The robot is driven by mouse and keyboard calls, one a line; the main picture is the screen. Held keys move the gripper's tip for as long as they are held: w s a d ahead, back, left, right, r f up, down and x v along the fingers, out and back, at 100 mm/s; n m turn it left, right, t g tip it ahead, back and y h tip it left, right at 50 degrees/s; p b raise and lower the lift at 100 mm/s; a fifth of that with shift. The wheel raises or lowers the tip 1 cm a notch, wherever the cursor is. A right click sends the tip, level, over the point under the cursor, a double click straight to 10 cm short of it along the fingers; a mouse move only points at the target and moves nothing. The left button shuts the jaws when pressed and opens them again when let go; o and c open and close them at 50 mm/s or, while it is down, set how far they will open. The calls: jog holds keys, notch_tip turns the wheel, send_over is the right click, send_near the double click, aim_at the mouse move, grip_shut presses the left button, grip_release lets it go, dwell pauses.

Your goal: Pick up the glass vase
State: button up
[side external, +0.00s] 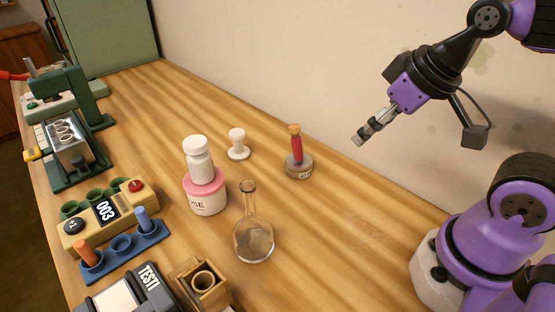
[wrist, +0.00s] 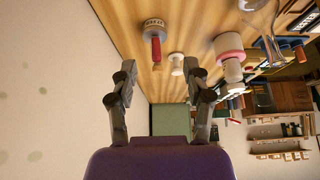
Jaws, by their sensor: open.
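The glass vase (side external: 254,238) is a clear round-bottomed flask with a narrow neck. It stands upright on the wooden table, in front of the pink jar in the side view. It also shows, cut off by the top edge, in the wrist view (wrist: 262,20). My gripper (side external: 357,140) is in the air to the right of the vase and higher up, over the wall side of the table. It is apart from the vase. In the wrist view my gripper (wrist: 160,80) has its two fingers spread with nothing between them.
A white bottle (side external: 198,160) stands on a pink-lidded jar (side external: 206,200) behind the vase. A red-handled tool (side external: 296,150) stands on a grey base nearer the wall. A white stand (side external: 238,144), a small wooden box (side external: 187,276) and a blue rack (side external: 122,251) are around. Table right of the vase is clear.

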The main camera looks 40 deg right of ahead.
jog(key=shift+a, duration=0.1)
jog(key=n+g+y, duration=0.1)
jog(key=n, duration=0.3)
send_near(250, 201)
jog(key=shift+w+d+f, duration=0.3)
jog(key=shift+w+f, duration=0.4)
jog(key=shift+f, duration=0.05)
jog(key=x, duration=0.3)
jog(key=shift+a+f, duration=0.1)
jog(key=shift+f, duration=0.15)
jog(key=x, duration=0.5)
jog(key=shift+a+f, duration=0.1)
jog(key=shift+f, duration=0.25)
grip_shut()
